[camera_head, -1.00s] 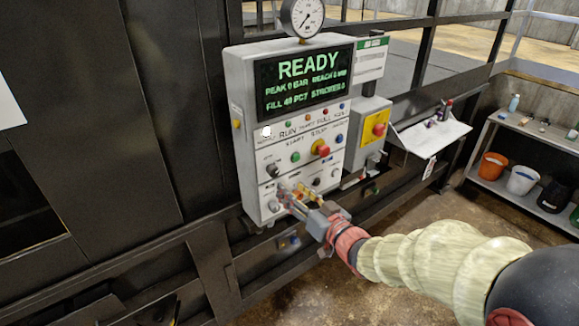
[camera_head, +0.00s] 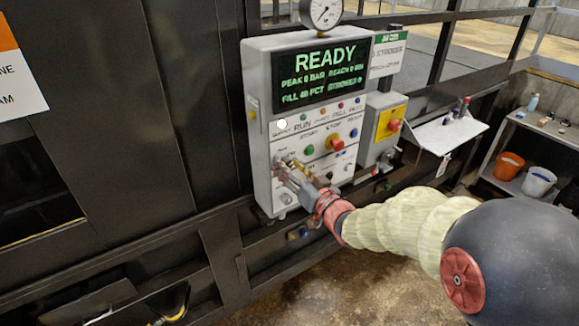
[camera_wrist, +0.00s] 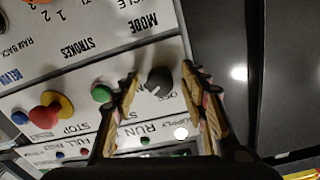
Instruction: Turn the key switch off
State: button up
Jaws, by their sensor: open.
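The black rotary switch (camera_wrist: 158,80) on the light control panel (camera_head: 262,170) has a pale pointer mark, with an OFF label beside it. It is the only switch with such a label that I make out. In the wrist view my gripper (camera_wrist: 162,72) is open, with one finger on each side of this switch and a visible gap to it. In the head view my gripper (camera_head: 284,168) is at the panel's lower left and largely hides the switch. Whether the fingertips touch the panel cannot be told.
The panel display (camera_head: 318,76) reads READY. A green button (camera_wrist: 102,93) is just beside one finger, and a red stop button (camera_wrist: 45,118) on yellow is farther left in the wrist view. A gauge (camera_head: 321,12) tops the panel. A small shelf (camera_head: 440,135) projects at right.

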jog(key=shift+c, duration=0.6)
grip_shut()
jog(key=shift+n+b, duration=0.3)
jog(key=shift+b, duration=0.2)
jog(key=n+b, duration=1.1)
jog(key=b, duration=0.4)
jog(key=shift+f, duration=0.1)
jog(key=shift+n, duration=0.4)
jog(key=shift+o, duration=0.3)
grip_release()
